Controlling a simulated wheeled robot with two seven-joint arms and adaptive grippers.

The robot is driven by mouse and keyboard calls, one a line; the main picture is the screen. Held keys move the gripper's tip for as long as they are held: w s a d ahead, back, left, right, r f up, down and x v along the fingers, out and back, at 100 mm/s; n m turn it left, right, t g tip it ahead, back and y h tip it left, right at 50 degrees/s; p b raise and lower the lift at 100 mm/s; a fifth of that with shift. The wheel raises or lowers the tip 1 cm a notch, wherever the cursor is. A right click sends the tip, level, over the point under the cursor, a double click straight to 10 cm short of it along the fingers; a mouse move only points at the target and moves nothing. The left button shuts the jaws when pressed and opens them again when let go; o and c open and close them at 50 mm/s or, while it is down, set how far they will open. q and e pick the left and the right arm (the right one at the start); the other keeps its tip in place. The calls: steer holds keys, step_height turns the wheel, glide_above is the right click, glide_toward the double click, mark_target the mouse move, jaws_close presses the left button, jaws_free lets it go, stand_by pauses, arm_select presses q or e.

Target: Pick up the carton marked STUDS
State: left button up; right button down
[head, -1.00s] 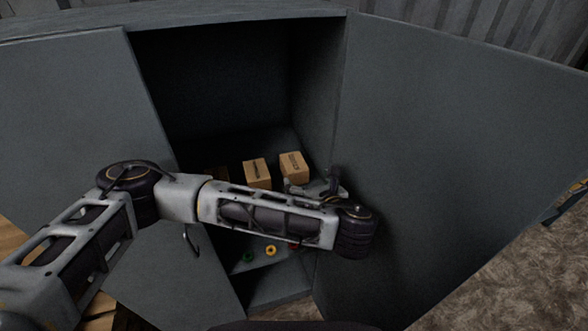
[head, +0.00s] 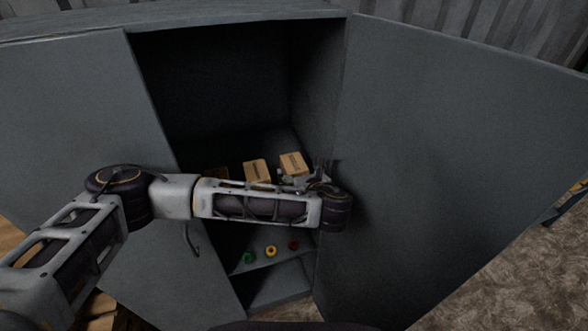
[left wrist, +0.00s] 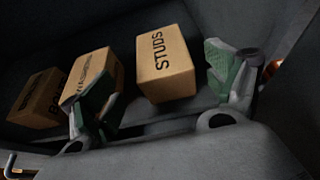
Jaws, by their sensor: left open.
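The carton marked STUDS (left wrist: 166,66) is a brown box standing on a shelf inside the grey cabinet, its lettering facing the left wrist camera. In the head view it is the rightmost carton (head: 293,162), its lower part hidden by my arm. My left gripper (left wrist: 155,76) is open and empty, with its green-padded fingers spread in front of the carton, one toward each side. In the head view the left gripper (head: 304,181) is partly hidden behind my wrist, just in front of the STUDS carton. My right gripper is in neither view.
Two more cartons stand left of it: a middle one (left wrist: 90,77) and one lettered starting with B (left wrist: 38,98). The cabinet's right door (head: 450,150) and left door (head: 80,130) stand open. Green, yellow and red round items (head: 271,251) sit on a lower shelf.

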mark_target(296, 169)
arm_select(q)
steer(key=shift+w, duration=0.15)
steer(key=shift+f+p+x, duration=0.15)
steer(key=shift+p+x, duration=0.2)
steer(key=shift+x, duration=0.95)
steer(key=shift+f+p+x, duration=0.15)
steer(key=shift+p+x, duration=0.2)
steer(key=shift+x, duration=0.95)
steer(key=shift+d, duration=0.25)
steer(key=c, duration=1.5)
steer(key=shift+r, duration=0.1)
steer(key=shift+r+b, duration=0.75)
steer(key=shift+r, duration=4.25)
